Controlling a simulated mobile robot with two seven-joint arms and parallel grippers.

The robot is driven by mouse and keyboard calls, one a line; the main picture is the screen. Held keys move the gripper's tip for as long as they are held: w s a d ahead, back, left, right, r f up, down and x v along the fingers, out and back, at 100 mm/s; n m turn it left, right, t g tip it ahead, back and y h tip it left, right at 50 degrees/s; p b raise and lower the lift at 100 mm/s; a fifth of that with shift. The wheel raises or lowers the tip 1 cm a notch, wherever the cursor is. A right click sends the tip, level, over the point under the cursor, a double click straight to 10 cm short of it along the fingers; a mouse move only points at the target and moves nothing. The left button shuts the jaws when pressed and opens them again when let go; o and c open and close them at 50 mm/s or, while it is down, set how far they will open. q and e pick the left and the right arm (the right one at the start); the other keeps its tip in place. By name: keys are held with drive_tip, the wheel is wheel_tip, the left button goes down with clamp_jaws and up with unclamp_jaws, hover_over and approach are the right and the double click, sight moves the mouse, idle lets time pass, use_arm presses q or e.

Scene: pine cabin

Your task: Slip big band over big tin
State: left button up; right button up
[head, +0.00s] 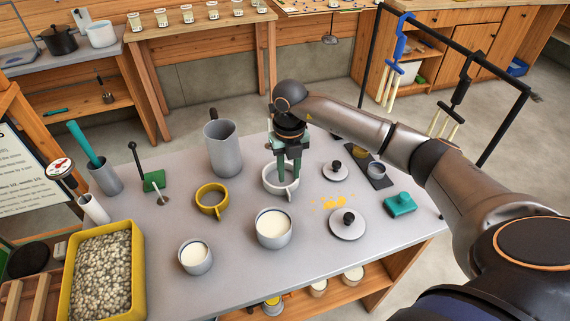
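A pale grey-white band (268,188) with a small handle sits on the grey table, behind the bigger tin. The big tin (261,238) is a grey, round, open tin with cream-white contents, standing upright at the table's front middle. A yellow band (201,206) with a handle lies to the left of the pale band. A smaller tin (195,266), also with cream-white contents, stands front left. My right gripper (289,180) points down with its green fingers at the right part of the pale band. Whether they grip it is unclear. My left gripper is not in view.
A tall grey jug (222,150) stands behind the yellow band. Two round knobbed lids (347,228) (334,172), yellow flakes (333,202) and a teal block (399,203) lie to the right. A yellow pebble-filled tray (138,275) is at left.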

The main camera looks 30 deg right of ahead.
sight(289, 193)
drive_tip(key=shift+s+f, duration=0.15)
drive_tip(key=shift+f, duration=0.3)
wheel_tip(289, 193, down, 7)
drive_tip(key=b, duration=0.4)
drive_tip(key=shift+r, duration=0.35)
drive_tip(key=shift+c, duration=0.4)
clamp_jaws()
drive_tip(key=shift+r+p, duration=0.1)
drive_tip(key=shift+p, duration=0.2)
wheel_tip(289, 193, up, 4)
drive_tip(key=p, duration=0.3)
drive_tip(key=shift+r, duration=1)
